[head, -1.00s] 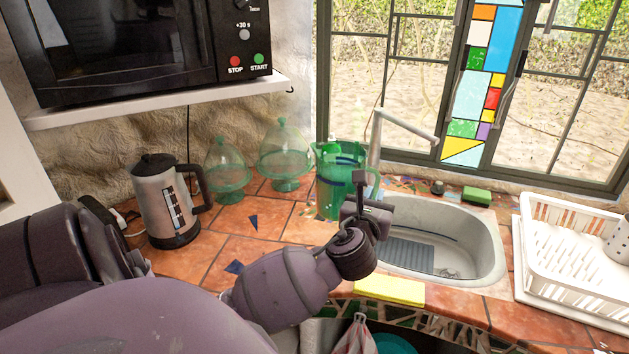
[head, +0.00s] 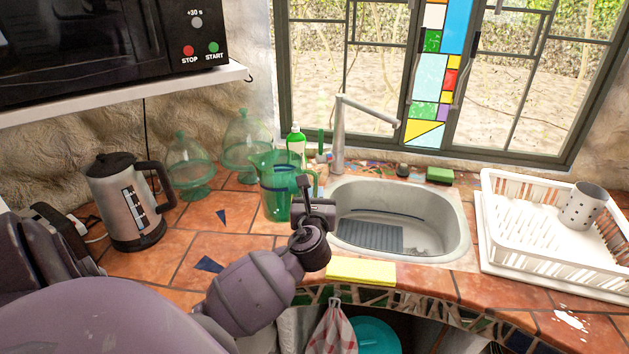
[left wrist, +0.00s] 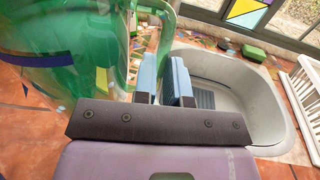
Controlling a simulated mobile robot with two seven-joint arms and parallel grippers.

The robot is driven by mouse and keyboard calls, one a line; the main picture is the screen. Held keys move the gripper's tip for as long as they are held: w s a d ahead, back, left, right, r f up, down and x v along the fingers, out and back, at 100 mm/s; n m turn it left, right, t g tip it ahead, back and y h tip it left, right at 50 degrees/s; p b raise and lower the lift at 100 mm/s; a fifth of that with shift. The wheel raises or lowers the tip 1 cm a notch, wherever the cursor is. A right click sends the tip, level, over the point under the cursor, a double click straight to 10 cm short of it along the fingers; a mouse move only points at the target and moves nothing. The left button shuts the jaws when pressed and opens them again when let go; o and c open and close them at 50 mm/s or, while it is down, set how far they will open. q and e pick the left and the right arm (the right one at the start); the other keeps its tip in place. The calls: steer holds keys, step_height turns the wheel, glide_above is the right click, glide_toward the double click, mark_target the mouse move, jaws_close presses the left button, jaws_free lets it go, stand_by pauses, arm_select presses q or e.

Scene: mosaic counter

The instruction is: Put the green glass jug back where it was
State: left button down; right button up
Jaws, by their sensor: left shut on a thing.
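The green glass jug (head: 274,192) stands upright at the left end of the sink, in front of the glass domes. Its large green body fills the upper left of the left wrist view (left wrist: 85,75). My left gripper (head: 304,190) is at the jug's right side, shut on its handle. Its two blue-grey fingers (left wrist: 168,80) also show in the left wrist view, with the handle running down to them. I cannot tell whether the jug's base touches the tiles. My right gripper is out of view.
Two green glass domed stands (head: 190,175) (head: 246,150) are behind the jug. A kettle (head: 126,205) stands left. A soap bottle (head: 296,141) is behind the jug. The sink (head: 455,235) and a dish rack (head: 500,215) are right.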

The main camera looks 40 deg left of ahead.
arm_select(q)
steer(key=shift+f+b, duration=0.95)
steer(key=shift+f, duration=4)
steer(key=c, duration=1.3)
jaws_free()
steer(key=shift+f, duration=0.15)
steer(key=shift+o, duration=0.6)
